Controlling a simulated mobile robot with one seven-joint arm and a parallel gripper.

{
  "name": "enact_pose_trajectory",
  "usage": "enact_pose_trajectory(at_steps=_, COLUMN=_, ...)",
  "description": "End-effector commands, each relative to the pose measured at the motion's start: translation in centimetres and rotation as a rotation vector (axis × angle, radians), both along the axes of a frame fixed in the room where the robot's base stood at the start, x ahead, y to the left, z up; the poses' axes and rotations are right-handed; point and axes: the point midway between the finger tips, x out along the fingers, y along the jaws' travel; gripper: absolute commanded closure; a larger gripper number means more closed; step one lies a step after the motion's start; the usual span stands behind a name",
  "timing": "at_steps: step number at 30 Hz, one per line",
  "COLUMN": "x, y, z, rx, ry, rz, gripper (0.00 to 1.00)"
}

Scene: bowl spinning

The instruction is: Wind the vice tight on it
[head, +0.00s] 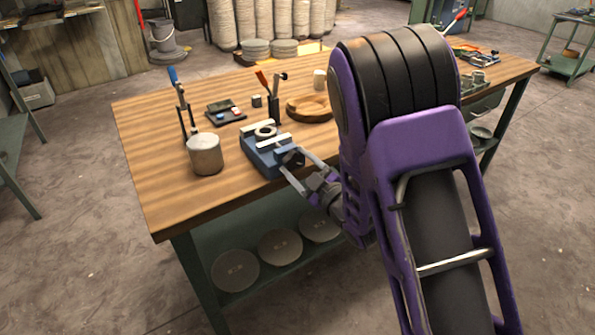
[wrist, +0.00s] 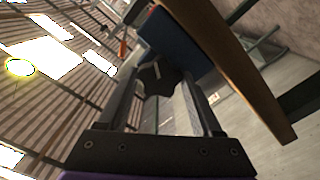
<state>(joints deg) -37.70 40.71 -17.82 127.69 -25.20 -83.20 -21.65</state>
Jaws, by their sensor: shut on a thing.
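The blue vice (head: 258,156) sits at the front edge of the wooden workbench (head: 150,150). A pale ring-shaped piece (head: 265,131) lies between the light jaw tops of the vice; I cannot tell how closely the jaws touch it. My gripper (head: 291,163) reaches to the vice's front right side, with a finger on either side of its dark knob. In the wrist view, the dark lobed knob (wrist: 160,80) is between my fingers, with the blue vice body (wrist: 176,40) behind it. My gripper is shut on the knob. The finger contacts are partly hidden.
A metal cylinder (head: 205,154) stands left of the vice. A wooden bowl or ring (head: 310,108), a dark tray (head: 226,112) and upright tools (head: 276,98) are behind it. Round discs (head: 280,246) lie on the lower shelf. The bench's front left is clear.

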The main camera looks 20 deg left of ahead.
Motion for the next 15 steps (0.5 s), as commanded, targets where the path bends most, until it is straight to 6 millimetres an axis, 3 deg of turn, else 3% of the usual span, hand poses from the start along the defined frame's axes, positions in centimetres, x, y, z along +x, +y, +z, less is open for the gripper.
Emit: enact_pose_trajectory(at_steps=15, x=0.04, y=-0.04, z=0.06, rx=0.322, ry=0.373, rz=0.0, gripper=0.89)
